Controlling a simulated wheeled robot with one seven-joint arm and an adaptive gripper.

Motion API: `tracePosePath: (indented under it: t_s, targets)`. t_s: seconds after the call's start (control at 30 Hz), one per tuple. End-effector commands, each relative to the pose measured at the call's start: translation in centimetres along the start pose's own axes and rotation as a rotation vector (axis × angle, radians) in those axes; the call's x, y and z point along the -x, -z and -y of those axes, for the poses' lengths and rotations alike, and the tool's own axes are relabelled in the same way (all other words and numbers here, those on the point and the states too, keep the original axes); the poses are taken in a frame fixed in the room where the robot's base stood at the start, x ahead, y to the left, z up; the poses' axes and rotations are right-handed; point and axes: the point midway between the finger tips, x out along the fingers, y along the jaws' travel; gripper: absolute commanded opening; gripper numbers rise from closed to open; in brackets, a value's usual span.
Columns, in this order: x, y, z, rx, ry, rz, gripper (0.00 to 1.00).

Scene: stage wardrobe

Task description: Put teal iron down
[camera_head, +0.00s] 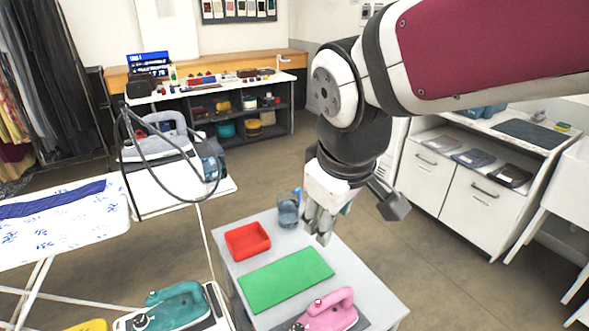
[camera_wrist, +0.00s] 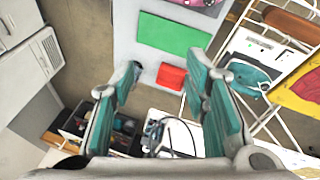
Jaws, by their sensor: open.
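The teal iron (camera_head: 172,306) rests on a white-edged stand at the lower left of the head view, apart from the small table. It also shows at the right of the wrist view (camera_wrist: 252,76). My gripper (camera_head: 320,226) hangs above the far part of the small grey table (camera_head: 365,285). In the wrist view my gripper (camera_wrist: 165,68) has its teal-padded fingers spread, with nothing between them. The green mat (camera_head: 286,279) lies bare on the table, with the red tray (camera_head: 247,241) beyond it.
A pink iron (camera_head: 330,312) sits at the table's near edge. A clear jug (camera_head: 288,212) stands at its far edge, by my gripper. A grey steam iron (camera_head: 165,135) with a looping hose stands at left, near the patterned ironing board (camera_head: 60,225). Floor is open behind the table.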

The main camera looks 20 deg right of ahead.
Motion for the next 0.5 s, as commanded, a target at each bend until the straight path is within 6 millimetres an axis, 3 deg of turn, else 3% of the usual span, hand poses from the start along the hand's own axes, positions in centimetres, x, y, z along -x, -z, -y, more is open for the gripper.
tracePosePath:
  t_s: [0.03,0.2,0.33,0.5]
  targets:
    - [1.3,-1.4,-0.2,-0.084,-0.006,-0.021,0.42]
    - [3.9,-5.4,-0.2,-0.343,0.019,-0.072,0.42]
    - [4.8,-7.3,0.1,-0.463,0.047,-0.098,0.42]
    - [5.2,-8.1,0.3,-0.521,0.064,-0.108,0.42]
